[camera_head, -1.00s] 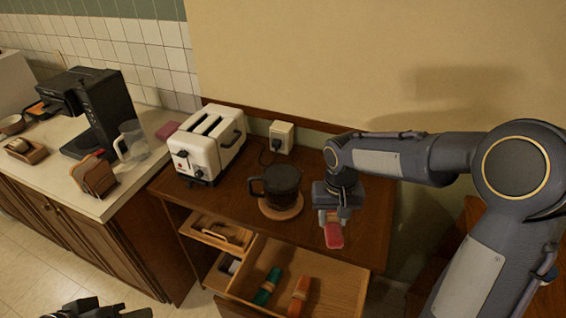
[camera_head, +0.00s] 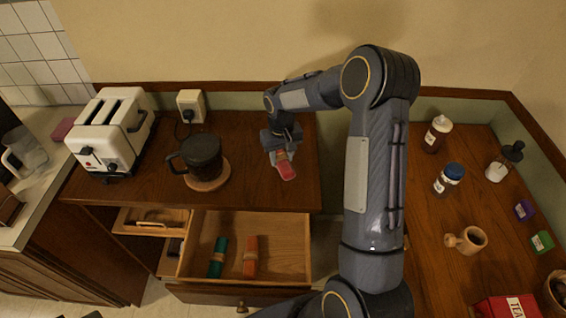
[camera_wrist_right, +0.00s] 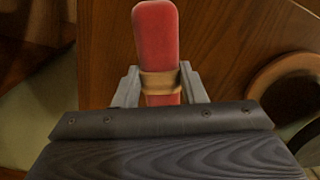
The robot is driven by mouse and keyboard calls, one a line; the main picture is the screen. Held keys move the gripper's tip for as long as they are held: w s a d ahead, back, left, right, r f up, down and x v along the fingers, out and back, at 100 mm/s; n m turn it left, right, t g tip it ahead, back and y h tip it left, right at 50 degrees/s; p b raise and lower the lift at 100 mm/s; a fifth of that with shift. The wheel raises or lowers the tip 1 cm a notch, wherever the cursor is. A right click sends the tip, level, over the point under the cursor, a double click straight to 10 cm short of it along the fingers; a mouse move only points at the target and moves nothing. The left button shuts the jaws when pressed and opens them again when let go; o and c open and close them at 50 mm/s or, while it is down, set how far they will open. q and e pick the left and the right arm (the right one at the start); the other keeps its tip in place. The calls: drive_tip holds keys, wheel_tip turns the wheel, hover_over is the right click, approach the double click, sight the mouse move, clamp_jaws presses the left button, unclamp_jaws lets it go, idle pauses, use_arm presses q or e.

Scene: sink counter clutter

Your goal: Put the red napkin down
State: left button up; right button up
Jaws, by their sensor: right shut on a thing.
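The red napkin (camera_head: 286,170) is rolled, with a tan band around it. My right gripper (camera_head: 281,155) is shut on it, over the right part of the brown wooden cabinet top (camera_head: 240,190). In the right wrist view the napkin (camera_wrist_right: 157,45) sticks out from between the fingers of the gripper (camera_wrist_right: 160,88), gripped at its band. I cannot tell whether the napkin touches the wood. My left gripper is not in view now.
A dark coffee pot (camera_head: 203,155) on a round wooden coaster (camera_head: 208,183) stands left of the gripper. A white toaster (camera_head: 112,130) is further left. The open drawer (camera_head: 285,225) below holds a green roll (camera_head: 218,257) and an orange roll (camera_head: 251,256). Bottles and jars stand on the right-hand counter (camera_head: 420,190).

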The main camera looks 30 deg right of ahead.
sight(283, 164)
drive_tip(key=shift+w+d+f, duration=0.15)
drive_tip(key=shift+d+f, duration=0.1)
drive_tip(key=shift+f, duration=0.2)
drive_tip(key=f+b, duration=0.1)
drive_tip(key=f, duration=0.1)
drive_tip(key=f+b, duration=0.1)
drive_tip(key=shift+w+d+f, duration=0.2)
drive_tip(key=shift+f, duration=0.2)
drive_tip(key=shift+r, duration=0.1)
drive_tip(key=shift+f+b, duration=0.25)
drive_tip(key=shift+b, duration=0.05)
drive_tip(key=o, duration=1)
drive_tip(key=shift+r, duration=0.1)
